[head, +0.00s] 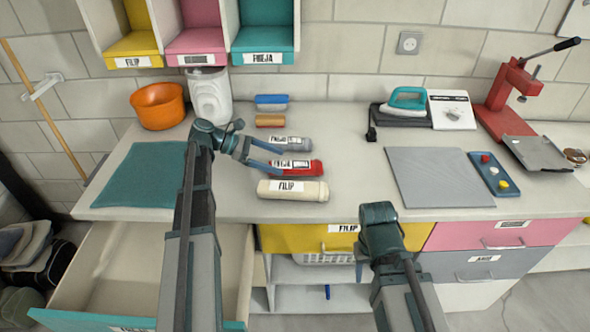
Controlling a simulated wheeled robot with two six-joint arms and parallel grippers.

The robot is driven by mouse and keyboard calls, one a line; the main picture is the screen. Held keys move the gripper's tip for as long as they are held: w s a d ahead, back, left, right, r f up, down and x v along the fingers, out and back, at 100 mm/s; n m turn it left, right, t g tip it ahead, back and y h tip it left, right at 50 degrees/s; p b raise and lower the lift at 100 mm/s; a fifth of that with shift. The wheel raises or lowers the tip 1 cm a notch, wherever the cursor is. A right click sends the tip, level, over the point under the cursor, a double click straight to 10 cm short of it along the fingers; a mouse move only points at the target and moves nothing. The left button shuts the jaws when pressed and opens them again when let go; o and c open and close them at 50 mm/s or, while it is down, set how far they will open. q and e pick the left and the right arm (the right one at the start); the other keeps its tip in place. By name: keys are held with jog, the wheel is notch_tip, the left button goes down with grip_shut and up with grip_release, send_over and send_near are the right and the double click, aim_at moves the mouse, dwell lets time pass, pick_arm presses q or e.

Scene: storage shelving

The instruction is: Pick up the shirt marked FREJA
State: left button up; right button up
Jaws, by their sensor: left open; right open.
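Three rolled bundles with white name labels lie on the counter: a grey one (297,144) at the back, a red one (313,167) in the middle and a cream one (318,190) in front. The cream label reads FILIP. The red and grey labels are too small to read surely, so I cannot tell which is FREJA. My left gripper (278,161) is open, its fingers at the left ends of the red and grey bundles; contact is unclear. My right gripper (372,240) is in front of the counter edge, apart from the bundles, its fingertips mostly hidden.
A teal cubby (264,58) labelled FREJA hangs above, beside pink and yellow ones. A teal-fronted drawer (95,320) stands open at lower left. A teal mat (140,174), grey board (438,177), iron (405,101) and red press (507,95) occupy the counter.

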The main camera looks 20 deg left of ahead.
aim_at(295, 167)
pick_arm(q)
jog(key=b+x, duration=0.2)
jog(key=x, duration=0.3)
jog(key=shift+d+r, duration=0.1)
jog(key=shift+d, duration=0.15)
jog(key=shift+c, duration=0.2)
jog(key=c, duration=1.4)
